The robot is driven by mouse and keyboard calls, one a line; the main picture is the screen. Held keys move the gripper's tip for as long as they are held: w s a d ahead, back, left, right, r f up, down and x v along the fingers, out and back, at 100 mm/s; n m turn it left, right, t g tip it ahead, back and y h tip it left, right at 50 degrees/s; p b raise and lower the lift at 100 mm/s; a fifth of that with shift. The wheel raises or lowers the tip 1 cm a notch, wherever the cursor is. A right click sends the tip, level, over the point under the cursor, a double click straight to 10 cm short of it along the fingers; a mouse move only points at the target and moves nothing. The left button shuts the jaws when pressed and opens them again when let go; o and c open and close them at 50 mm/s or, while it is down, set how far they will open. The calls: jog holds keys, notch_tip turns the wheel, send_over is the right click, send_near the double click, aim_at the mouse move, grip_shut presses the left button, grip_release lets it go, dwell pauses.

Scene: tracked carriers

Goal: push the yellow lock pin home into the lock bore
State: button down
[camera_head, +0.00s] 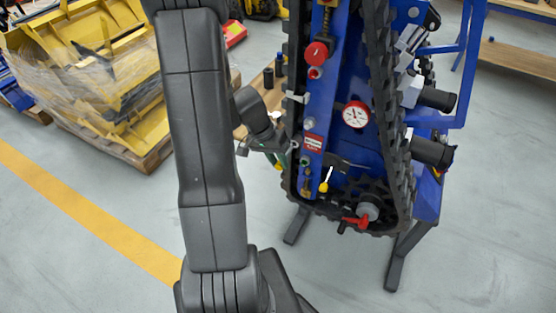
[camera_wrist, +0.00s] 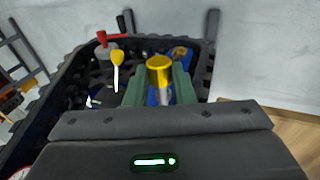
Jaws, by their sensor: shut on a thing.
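The yellow lock pin (camera_wrist: 159,68) has a gold-yellow round head and a paler metal shank below it. My gripper (camera_wrist: 161,88) is shut on it, with one green finger on each side. In the head view my gripper (camera_head: 281,158) is at the left edge of the tracked carrier (camera_head: 340,90), and a bit of yellow shows by its green fingers. The lock bore cannot be made out in either view. I cannot tell whether the pin's lower end is in it.
A yellow-knobbed lever (camera_head: 324,186) with a white stem stands close by, also in the wrist view (camera_wrist: 117,62). A red handle (camera_head: 355,222) and a pressure gauge (camera_head: 356,114) are on the carrier. Black track surrounds the blue panel. A pallet with yellow parts (camera_head: 85,70) stands left.

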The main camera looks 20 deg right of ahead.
aim_at(291, 147)
jog(key=shift+w+d, duration=1.25)
jog(key=shift+d, duration=0.15)
jog(key=shift+w+d, duration=1.2)
jog(key=shift+d, duration=0.2)
jog(key=shift+s+a, duration=0.1)
dwell(0.4)
jog(key=shift+s+a+b, duration=0.8)
jog(key=shift+s+a, duration=0.25)
jog(key=shift+a, duration=0.15)
jog(key=shift+s+a+b, duration=0.75)
jog(key=shift+s+a, duration=0.25)
jog(key=shift+a, duration=0.2)
jog(key=shift+b, duration=0.75)
dwell(0.7)
jog(key=shift+w+d, duration=0.4)
jog(key=shift+d, duration=0.1)
dwell(0.3)
